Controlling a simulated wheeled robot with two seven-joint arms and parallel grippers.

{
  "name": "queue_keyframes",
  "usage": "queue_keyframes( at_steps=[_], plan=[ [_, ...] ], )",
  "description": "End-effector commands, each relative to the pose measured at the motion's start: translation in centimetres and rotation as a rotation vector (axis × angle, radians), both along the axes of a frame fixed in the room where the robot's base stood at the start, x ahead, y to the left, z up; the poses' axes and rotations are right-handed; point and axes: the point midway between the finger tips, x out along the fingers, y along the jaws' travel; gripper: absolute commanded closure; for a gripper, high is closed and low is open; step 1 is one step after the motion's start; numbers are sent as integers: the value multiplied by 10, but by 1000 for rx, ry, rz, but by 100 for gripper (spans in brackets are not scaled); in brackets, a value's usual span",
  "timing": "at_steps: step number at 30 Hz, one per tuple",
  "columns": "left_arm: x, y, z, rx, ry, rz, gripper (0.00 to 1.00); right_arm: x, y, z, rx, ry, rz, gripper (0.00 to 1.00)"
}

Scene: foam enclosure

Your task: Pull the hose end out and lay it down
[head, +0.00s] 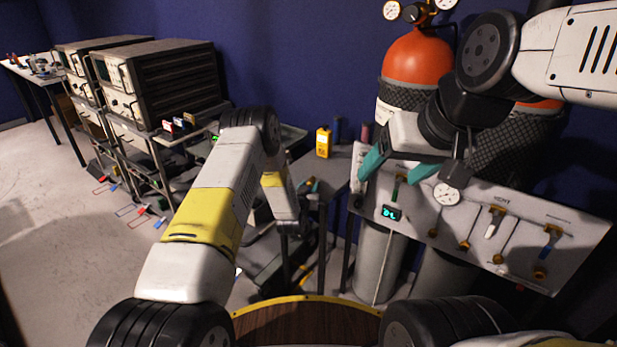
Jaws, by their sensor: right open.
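A pale panel (470,222) with several fittings stands at the right, in front of the gas cylinders. My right gripper (398,170) has two teal fingers spread wide apart, at the upper left part of the panel. It is open and nothing shows between its fingertips. A small green fitting (398,190) is just below the fingers; I cannot tell whether it is the hose end. A thin pale line (384,265), perhaps the hose, hangs down below a small display (392,213). My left gripper (291,232) points down near the middle, small and dark, its jaws unclear.
An orange-topped cylinder (418,58) stands behind the panel. A dark table (325,172) carries a yellow meter (323,143). The floor (70,240) at the left is clear.

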Motion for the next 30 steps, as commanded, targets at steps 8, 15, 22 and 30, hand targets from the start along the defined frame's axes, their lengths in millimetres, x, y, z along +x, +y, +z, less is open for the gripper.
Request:
queue_keyframes(
  at_steps=[8,15,22,30],
  plan=[
    [0,0,0,0,0,0,49,0,0,0,0,0,0,27],
    [-13,3,2,0,2,0,49,0,0,0,0,0,0,27],
    [-51,12,8,0,4,0,49,0,0,0,0,0,0,27],
    [-70,19,23,0,8,1,49,0,0,0,0,0,0,27]
  ],
)
